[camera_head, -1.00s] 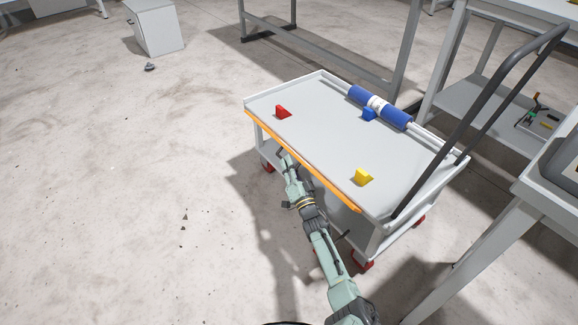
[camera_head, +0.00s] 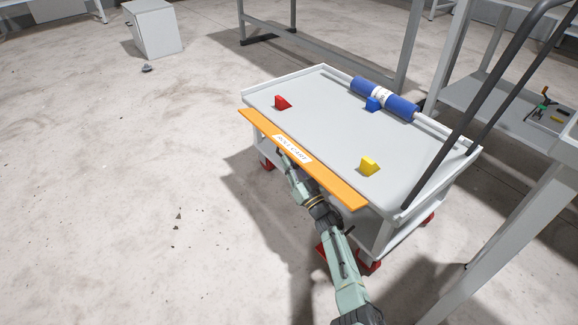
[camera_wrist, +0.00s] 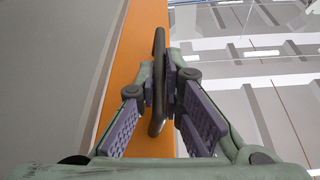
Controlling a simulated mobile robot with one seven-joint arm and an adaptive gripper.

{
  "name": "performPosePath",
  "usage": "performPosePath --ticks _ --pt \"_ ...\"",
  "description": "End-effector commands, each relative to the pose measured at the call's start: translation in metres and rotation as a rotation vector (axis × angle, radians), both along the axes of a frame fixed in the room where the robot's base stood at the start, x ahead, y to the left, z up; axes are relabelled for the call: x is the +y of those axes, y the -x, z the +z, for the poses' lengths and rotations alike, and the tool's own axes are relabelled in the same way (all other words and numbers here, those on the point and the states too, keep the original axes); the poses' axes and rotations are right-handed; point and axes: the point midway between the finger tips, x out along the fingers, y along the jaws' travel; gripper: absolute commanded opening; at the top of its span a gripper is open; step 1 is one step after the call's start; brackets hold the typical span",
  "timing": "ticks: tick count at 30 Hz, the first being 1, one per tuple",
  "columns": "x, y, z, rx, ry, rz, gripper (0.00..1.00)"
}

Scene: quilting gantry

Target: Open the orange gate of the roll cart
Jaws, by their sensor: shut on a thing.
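The roll cart (camera_head: 330,115) stands in the middle of the head view. Its orange gate (camera_head: 335,188) runs along the near left edge of the top, tilted outward, with a white label reading "ROLL CART" on its face. In the wrist view the orange gate (camera_wrist: 136,50) is a broad band beside my gripper. My gripper (camera_wrist: 163,85) is shut on a dark bar handle (camera_wrist: 158,42) by the gate. In the head view my gripper (camera_head: 283,155) is at the gate's outer side near its middle, its fingertips partly hidden by the gate.
On the cart top are a red wedge (camera_head: 282,103), a yellow wedge (camera_head: 369,167), a blue wedge (camera_head: 373,104) and a blue roll (camera_head: 384,98). A dark push handle (camera_head: 480,95) rises at the right. Benches stand behind and right. The floor at left is mostly clear.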

Motion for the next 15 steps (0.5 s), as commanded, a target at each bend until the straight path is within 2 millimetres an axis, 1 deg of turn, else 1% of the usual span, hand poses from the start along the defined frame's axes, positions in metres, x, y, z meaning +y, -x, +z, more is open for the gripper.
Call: performPosePath --ticks 1,14,15 --pt "0.0029 0.0006 -0.0043 -0.001 0.008 0.004 0.0" --pt "0.0032 0.0006 -0.0035 -0.008 0.018 0.005 0.0" --pt "0.0032 0.0006 -0.0035 -0.008 0.018 0.006 0.09"
